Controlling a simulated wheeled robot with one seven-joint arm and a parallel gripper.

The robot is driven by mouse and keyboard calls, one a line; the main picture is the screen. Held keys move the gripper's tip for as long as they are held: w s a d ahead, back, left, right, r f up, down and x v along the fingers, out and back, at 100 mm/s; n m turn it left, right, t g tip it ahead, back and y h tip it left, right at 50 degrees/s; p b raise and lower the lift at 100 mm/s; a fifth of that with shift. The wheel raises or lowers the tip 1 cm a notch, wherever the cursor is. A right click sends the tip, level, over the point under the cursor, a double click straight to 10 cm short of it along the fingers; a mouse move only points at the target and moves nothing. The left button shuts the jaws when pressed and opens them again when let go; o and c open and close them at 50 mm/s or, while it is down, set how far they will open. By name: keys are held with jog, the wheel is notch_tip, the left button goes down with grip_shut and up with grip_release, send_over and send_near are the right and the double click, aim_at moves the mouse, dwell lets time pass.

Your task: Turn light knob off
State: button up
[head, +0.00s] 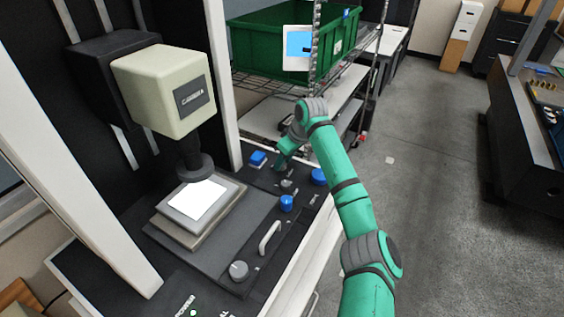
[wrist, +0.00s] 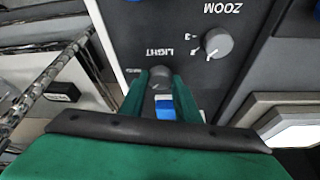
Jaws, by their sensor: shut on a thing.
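The light knob (wrist: 160,75) is a small grey round knob beside the word LIGHT, which reads upside down in the wrist view. My gripper (wrist: 160,82) reaches down to it, with one green finger on each side, and is shut on it. In the head view my gripper (head: 281,164) is at the far end of the dark control panel and hides the light knob. Which way the knob points cannot be told.
A grey zoom knob (wrist: 218,42) sits close by. A blue button (head: 258,158) and blue knobs (head: 286,203) (head: 318,177) stand around my gripper. A measuring head (head: 165,90) hangs over the stage at left. A wire rack holds a green bin (head: 270,45) behind.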

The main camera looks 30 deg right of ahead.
jog(key=shift+w+a+n, duration=0.1)
jog(key=shift+w+n, duration=0.05)
jog(key=shift+n, duration=0.15)
jog(key=shift+w+a+n+y, duration=0.15)
jog(key=shift+a+n+y, duration=0.1)
jog(key=shift+n+y, duration=0.2)
jog(key=n, duration=0.2)
jog(key=n+g+y, duration=0.1)
jog(key=n, duration=0.1)
jog(key=shift+d+n+g, duration=0.3)
jog(key=shift+d+n, duration=0.05)
jog(key=shift+d, duration=0.05)
jog(key=shift+n+g+y, duration=0.4)
jog(key=shift+n+y, duration=0.05)
jog(key=shift+n, duration=0.85)
jog(key=shift+f+n, duration=0.1)
jog(key=shift+n, duration=0.2)
jog(key=o, duration=1)
jog(key=shift+o, duration=0.2)
jog(key=shift+d, duration=0.15)
